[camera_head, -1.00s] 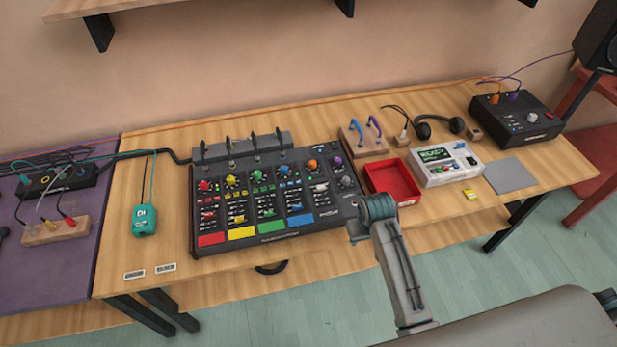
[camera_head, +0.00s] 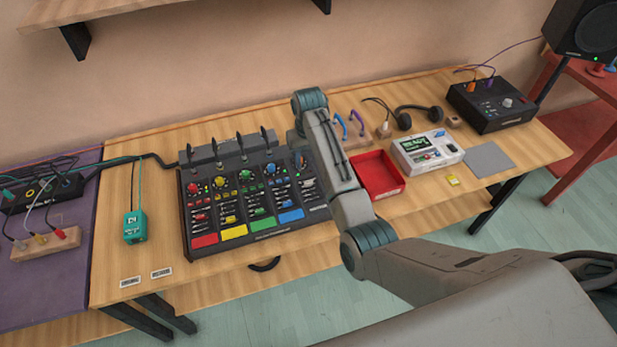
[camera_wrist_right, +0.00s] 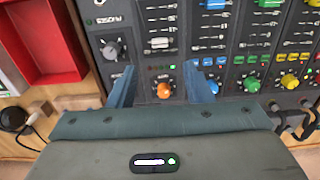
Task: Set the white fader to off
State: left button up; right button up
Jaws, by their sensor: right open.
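The white fader (camera_wrist_right: 160,43) is a white cap on a black mixer (camera_wrist_right: 235,50), in the strip with the orange knob (camera_wrist_right: 164,90) in the right wrist view. In the head view its cap (camera_head: 308,183) shows just left of my right arm. My right gripper (camera_wrist_right: 160,72) is open and empty, its two blue fingers pointing at the mixer face. In the wrist view the cap shows between and just beyond the fingertips; I cannot tell the height gap. In the head view my arm covers the mixer's right side. My left gripper is out of view.
A red tray (camera_head: 397,187) and a white device (camera_head: 428,150) stand right of the mixer (camera_head: 187,235). Dark cable plugs line its back edge. A teal box (camera_head: 135,227) stands to its left. Other coloured knobs and faders sit close to the fingers.

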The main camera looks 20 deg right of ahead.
aim_at(309, 182)
notch_tip(309, 182, down, 10)
jog(key=shift+r+p, duration=0.2)
jog(key=shift+p, duration=1)
grip_shut()
